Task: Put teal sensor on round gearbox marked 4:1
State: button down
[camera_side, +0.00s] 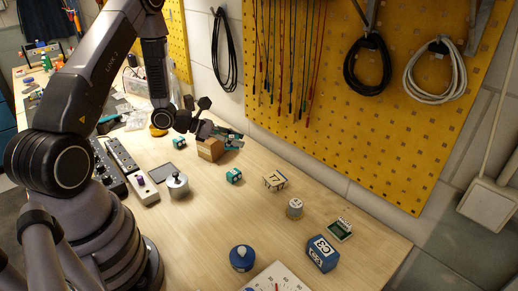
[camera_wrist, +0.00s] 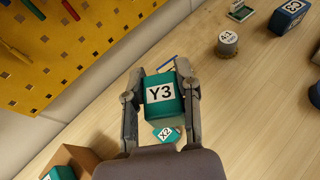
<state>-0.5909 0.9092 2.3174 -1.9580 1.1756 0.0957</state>
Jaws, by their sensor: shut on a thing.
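My gripper (camera_wrist: 160,88) is shut on a teal block labelled Y3 (camera_wrist: 160,112), with one finger on each side of it. In the side view my gripper (camera_side: 226,138) is above the table near a brown box (camera_side: 209,150), and the held block is hard to make out. The round grey gearbox marked 4:1 (camera_wrist: 228,44) stands upright on the table, apart from my gripper, up and right in the wrist view. In the side view the gearbox (camera_side: 295,208) is right and nearer the camera, with nothing seen on its top.
A teal block X2 (camera_wrist: 166,134) lies on the table; it also shows in the side view (camera_side: 234,175). Near the gearbox are a labelled pale block (camera_side: 275,180), a green board (camera_side: 340,230) and a blue C3 block (camera_side: 321,254). A yellow pegboard (camera_side: 350,90) borders the table.

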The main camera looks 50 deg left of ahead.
jog(key=s+d+r+m+g+h, duration=0.1)
jog(key=s+d+m+g+h, duration=0.2)
jog(key=d, duration=0.5)
jog(key=s+d+r+m+g+h, duration=0.25)
jog(key=s+d, duration=0.25)
jog(key=d, duration=0.3)
send_over(301, 205)
jog(key=s, duration=0.1)
jog(key=shift+m+y, duration=0.35)
jog(key=shift+y, duration=0.1)
jog(key=f, duration=0.9)
jog(key=shift+s+a+f, duration=0.15)
jog(key=shift+s, duration=0.05)
jog(key=shift+w+f, duration=0.45)
jog(key=shift+f, duration=0.1)
jog(key=shift+w+f, duration=0.15)
jog(key=shift+f, duration=1.5)
jog(key=c, duration=0.8)
grip_release()
jog(key=shift+f, duration=0.15)
